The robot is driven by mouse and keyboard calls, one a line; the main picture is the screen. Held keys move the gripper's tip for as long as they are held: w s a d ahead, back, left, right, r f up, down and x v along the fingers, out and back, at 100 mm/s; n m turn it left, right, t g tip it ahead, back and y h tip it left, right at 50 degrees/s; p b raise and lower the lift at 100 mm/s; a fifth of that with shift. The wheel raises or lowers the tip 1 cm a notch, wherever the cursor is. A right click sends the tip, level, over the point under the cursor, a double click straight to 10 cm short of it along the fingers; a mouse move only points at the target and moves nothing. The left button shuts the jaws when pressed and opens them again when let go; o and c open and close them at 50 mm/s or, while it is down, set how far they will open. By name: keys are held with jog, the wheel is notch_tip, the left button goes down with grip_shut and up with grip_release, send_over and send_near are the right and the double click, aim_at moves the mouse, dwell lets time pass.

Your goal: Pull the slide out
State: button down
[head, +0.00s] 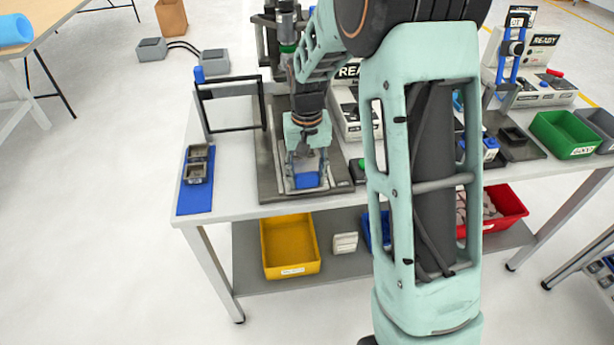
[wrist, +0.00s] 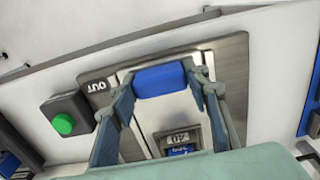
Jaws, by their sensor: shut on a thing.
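The slide (wrist: 146,114) is a pale metal plate on a dark base plate (head: 267,178) on the workbench. A blue handle (wrist: 161,80) is at its end, by the "OUT" mark in the wrist view; it also shows in the head view (head: 307,180). My gripper (wrist: 158,88) is shut on the blue handle, one finger at each end of it. In the head view my gripper (head: 307,172) points down at the front edge of the bench. A small metal block with a blue part (wrist: 182,146) sits on the slide. My arm hides part of the slide.
A green button (wrist: 63,124) on a grey box is beside the slide. A blue mat (head: 194,208) with metal parts lies to the left. A black frame (head: 232,128) stands behind it. A yellow bin (head: 290,224) is on the lower shelf. The floor in front is clear.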

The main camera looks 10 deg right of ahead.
jog(key=shift+s+f, duration=0.1)
jog(key=shift+s, duration=0.15)
jog(key=c, duration=1.1)
grip_release()
notch_tip(320, 180, up, 12)
jog(key=shift+r, duration=0.1)
jog(key=shift+w, duration=0.1)
